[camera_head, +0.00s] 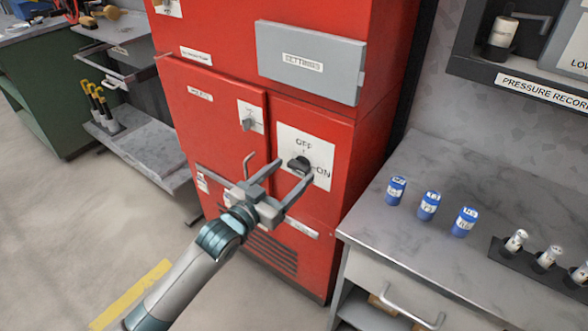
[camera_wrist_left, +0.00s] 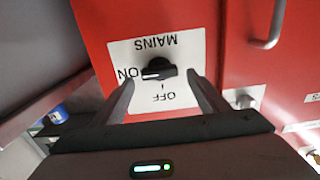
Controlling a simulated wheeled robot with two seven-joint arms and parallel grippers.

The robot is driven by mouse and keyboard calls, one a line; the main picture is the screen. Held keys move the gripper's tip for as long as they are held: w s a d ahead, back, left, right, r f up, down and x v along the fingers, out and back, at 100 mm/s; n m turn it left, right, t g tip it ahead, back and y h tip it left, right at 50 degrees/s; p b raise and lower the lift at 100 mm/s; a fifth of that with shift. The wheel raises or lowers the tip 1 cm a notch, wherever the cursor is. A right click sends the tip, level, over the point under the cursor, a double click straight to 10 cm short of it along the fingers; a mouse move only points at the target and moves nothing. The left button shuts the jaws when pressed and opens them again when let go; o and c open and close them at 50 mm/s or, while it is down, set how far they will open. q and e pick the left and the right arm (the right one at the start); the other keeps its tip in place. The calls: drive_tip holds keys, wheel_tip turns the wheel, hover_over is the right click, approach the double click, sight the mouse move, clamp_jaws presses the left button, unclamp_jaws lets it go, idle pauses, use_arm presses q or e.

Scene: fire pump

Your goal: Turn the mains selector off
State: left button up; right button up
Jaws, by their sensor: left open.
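The mains selector is a black knob (camera_head: 300,163) on a white plate (camera_head: 322,150) marked OFF and ON, on the red cabinet front. My left gripper (camera_head: 296,170) is open in front of the plate. In the left wrist view my left gripper (camera_wrist_left: 161,82) has one finger on each side of the knob, with gaps visible. I cannot tell whether the fingertips reach knob depth. My right gripper is not in view.
A second small switch (camera_head: 249,124) and a hooked handle (camera_head: 248,165) are on the cabinet door, left of the plate. A grey settings cover (camera_head: 310,62) juts out above. A grey bench (camera_head: 380,222) with blue cylinders (camera_head: 429,205) stands to the right.

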sight(300, 166)
use_arm(q)
drive_tip(key=shift+x, duration=1.15)
drive_tip(key=c, duration=1)
drive_tip(key=shift+c, duration=0.3)
